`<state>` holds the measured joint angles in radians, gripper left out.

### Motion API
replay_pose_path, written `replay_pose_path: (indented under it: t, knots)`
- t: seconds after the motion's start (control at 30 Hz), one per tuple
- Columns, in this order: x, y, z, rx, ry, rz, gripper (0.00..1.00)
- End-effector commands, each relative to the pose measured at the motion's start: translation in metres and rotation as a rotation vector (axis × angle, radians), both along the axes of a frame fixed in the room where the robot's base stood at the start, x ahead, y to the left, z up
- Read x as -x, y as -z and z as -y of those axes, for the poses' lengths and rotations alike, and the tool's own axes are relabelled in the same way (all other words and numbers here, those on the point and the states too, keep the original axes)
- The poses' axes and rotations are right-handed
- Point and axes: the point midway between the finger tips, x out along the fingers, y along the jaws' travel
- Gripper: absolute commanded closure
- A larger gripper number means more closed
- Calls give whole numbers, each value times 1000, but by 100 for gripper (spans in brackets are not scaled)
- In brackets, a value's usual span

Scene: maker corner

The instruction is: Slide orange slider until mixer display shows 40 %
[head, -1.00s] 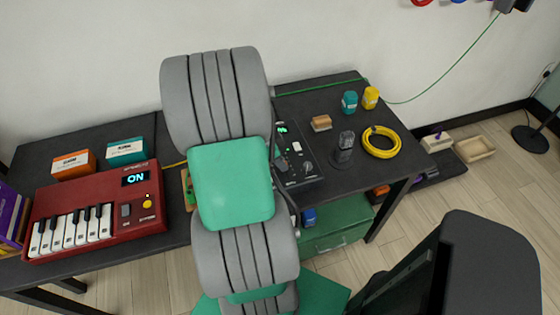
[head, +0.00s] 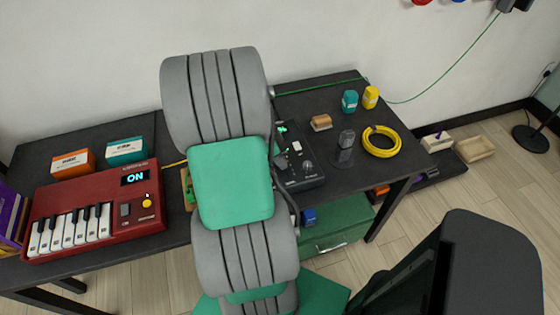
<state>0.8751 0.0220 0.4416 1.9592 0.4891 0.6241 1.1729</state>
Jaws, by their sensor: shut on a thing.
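The black mixer (head: 312,181) lies on the dark table, right of my arm, which covers its left part. Its small green-lit display (head: 282,128) is partly in sight at the back left; the figure on it is too small to read. A pale cap and a round knob show on its top. I cannot make out the orange slider; my arm stands in front of that side. My gripper is hidden behind my arm, so its hold does not show.
A red keyboard (head: 123,218) reading ON and two small boxes stand on the left. Right of the mixer are a dark microphone-like object (head: 346,142), a yellow cable coil (head: 381,142), a wooden block (head: 321,122) and two small bottles. A green cabinet (head: 340,224) stands under the table.

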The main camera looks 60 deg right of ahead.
Motion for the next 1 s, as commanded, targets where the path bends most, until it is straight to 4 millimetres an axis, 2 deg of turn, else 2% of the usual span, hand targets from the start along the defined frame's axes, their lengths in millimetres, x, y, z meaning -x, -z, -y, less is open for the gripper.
replay_pose_path:
  t: [0.07, 0.27, 0.3, 0.53, 0.83, 1.0]
  knots:
    - [-6, 3, 5, 3, -1, 3, 100]
    - [-5, 0, 5, 1, -1, 2, 100]
    - [-5, 0, 5, 1, -1, 2, 82]
    - [-5, 0, 5, 2, 0, 2, 63]
    - [-6, -3, 4, 3, -1, 3, 62]
    - [-15, -29, -3, 6, -3, 6, 62]
